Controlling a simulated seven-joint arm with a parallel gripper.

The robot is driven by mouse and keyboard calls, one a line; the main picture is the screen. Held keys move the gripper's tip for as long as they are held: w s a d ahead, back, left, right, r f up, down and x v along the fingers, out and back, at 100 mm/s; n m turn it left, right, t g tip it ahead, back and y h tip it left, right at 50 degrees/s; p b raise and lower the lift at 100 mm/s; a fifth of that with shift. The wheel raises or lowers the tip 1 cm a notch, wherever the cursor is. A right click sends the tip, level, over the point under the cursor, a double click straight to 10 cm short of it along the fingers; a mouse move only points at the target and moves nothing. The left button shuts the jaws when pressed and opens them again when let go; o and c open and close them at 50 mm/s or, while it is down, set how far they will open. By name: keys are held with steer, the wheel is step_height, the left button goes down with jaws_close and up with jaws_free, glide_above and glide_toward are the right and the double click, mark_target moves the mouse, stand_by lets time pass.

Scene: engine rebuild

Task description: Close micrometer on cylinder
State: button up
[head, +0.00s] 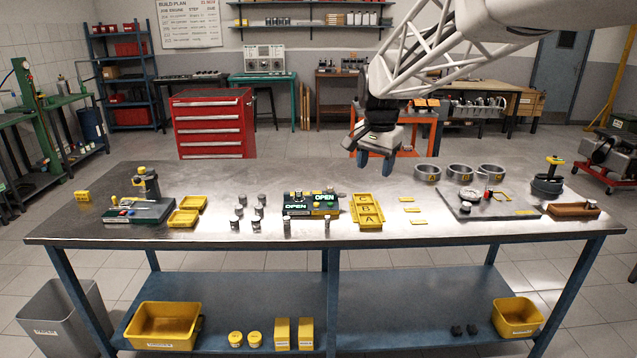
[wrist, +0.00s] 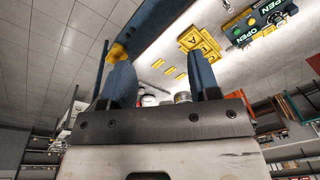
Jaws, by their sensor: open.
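My gripper (head: 375,161) is empty, its two blue fingers spread apart, above the rear of the workbench, right of its middle. The fingers also show in the wrist view (wrist: 160,55). A dark mat (head: 520,206) lies on the right part of the bench. On it are a small yellowish U-shaped piece (head: 503,196), possibly the micrometer, and a short dark round piece with a light top (head: 465,207). They are too small to tell apart surely. Three metal rings with yellow labels (head: 461,172) stand behind the mat. My gripper is left of all these and touches nothing.
A green device with OPEN displays (head: 311,204) stands mid-bench, with several small metal cylinders (head: 238,212) to its left. A yellow lettered tray (head: 367,212) and flat yellow tags (head: 410,209) lie nearer the mat. A brown tray (head: 573,210) sits right. The rear bench is mostly clear.

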steer(key=w+a+f+m, duration=0.2)
steer(key=w+f, duration=0.1)
steer(key=w, duration=0.7)
steer(key=w+a+f+m, duration=0.1)
steer(key=w+f+m, duration=0.1)
steer(key=w, duration=0.8)
steer(key=m+g, duration=0.1)
steer(key=m, duration=0.3)
glide_above(330, 186)
step_height(330, 186, down, 12)
steer(key=shift+s+f, duration=0.1)
steer(key=shift+s, duration=0.05)
steer(key=shift+f, duration=0.1)
steer(key=shift+f, duration=3.8)
steer(key=c, duration=0.9)
